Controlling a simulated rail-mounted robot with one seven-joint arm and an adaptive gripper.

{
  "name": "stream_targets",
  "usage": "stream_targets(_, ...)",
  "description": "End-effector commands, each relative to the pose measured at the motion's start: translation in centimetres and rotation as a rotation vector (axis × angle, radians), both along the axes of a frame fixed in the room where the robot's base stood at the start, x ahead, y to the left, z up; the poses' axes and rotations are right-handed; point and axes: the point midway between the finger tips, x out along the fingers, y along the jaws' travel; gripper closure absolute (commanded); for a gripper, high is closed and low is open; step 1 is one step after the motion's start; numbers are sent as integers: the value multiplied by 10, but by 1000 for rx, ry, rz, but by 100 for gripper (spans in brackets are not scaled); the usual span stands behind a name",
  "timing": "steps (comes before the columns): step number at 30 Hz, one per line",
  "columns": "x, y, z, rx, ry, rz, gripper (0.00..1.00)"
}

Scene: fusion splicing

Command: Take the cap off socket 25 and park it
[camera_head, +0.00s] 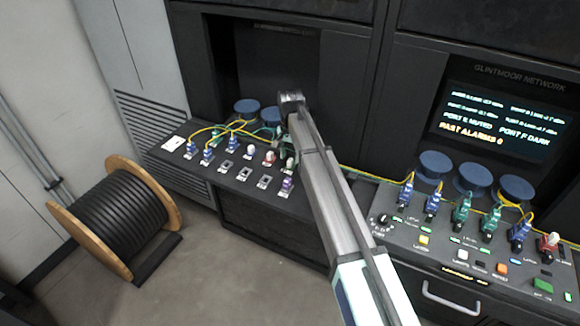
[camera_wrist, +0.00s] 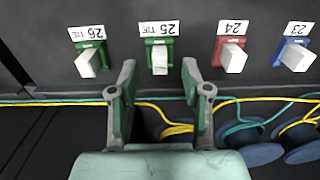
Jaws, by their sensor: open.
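In the wrist view, socket 25 (camera_wrist: 160,42) is a green socket under an upside-down label reading 25 and TIE. Its white cap (camera_wrist: 160,62) is seated and sticks out toward the camera. My gripper (camera_wrist: 158,76) is open, with one finger on each side of the cap in the picture. There is a visible gap on both sides, and the fingers hold nothing. I cannot tell the remaining depth between fingertips and cap. In the head view, my arm crosses the middle of the console, and socket 25 and the fingers cannot be made out.
White-capped neighbours stand on both sides: socket 26 (camera_wrist: 90,64), red socket 24 (camera_wrist: 231,56) and blue socket 23 (camera_wrist: 297,56). Yellow and green fibres and blue spools (camera_wrist: 257,153) lie lower in the wrist view. The head view shows a left console (camera_head: 215,178) and a cable drum (camera_head: 118,222).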

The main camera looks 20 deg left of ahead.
Motion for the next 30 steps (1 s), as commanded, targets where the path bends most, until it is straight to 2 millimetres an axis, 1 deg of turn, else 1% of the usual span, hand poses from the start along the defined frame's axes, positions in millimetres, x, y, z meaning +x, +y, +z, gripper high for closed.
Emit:
stream_targets(1, 0, 0, -8, 0, 0, 0, 52)
stream_targets(3, 0, 0, -14, 0, 0, 0, 52)
stream_targets(7, 0, 0, -21, 0, 0, 0, 52)
stream_targets(30, 0, 0, -21, 0, 0, 0, 52)
